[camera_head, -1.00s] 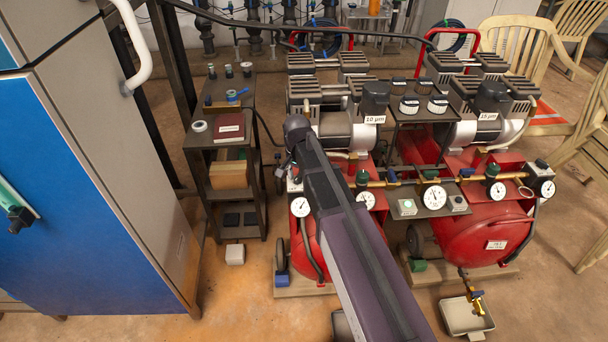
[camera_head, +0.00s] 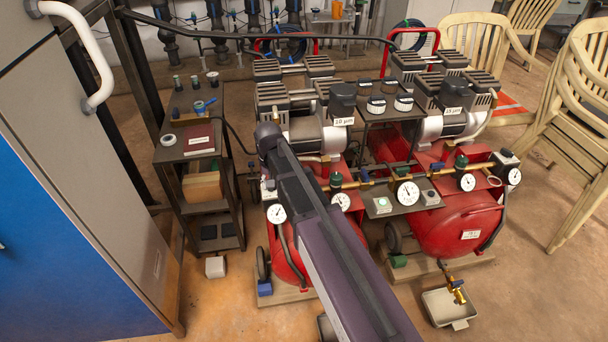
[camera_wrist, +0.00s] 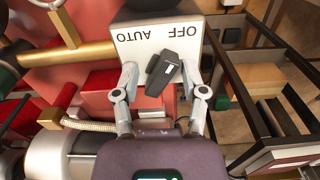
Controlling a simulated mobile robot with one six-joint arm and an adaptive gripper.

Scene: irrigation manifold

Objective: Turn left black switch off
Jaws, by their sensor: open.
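In the wrist view a black switch (camera_wrist: 165,71) with a small white mark sits on a white plate (camera_wrist: 152,44) lettered OFF and AUTO, which reads upside down there. The switch is tilted, and its top leans to the right, toward the OFF side of the picture. My gripper (camera_wrist: 158,78) is open, with one finger on each side of the switch; I cannot tell whether either touches it. In the head view my arm reaches over the left red compressor (camera_head: 285,255); it hides the switch, and my fingers are not visible.
A second red compressor (camera_head: 470,225) stands to the right, with gauges (camera_head: 407,194) and brass piping between. A dark shelf cart (camera_head: 190,155) is at the left, beside a blue and grey cabinet (camera_head: 60,220). Plastic chairs (camera_head: 580,130) stand at the right. Orange floor in front is partly clear.

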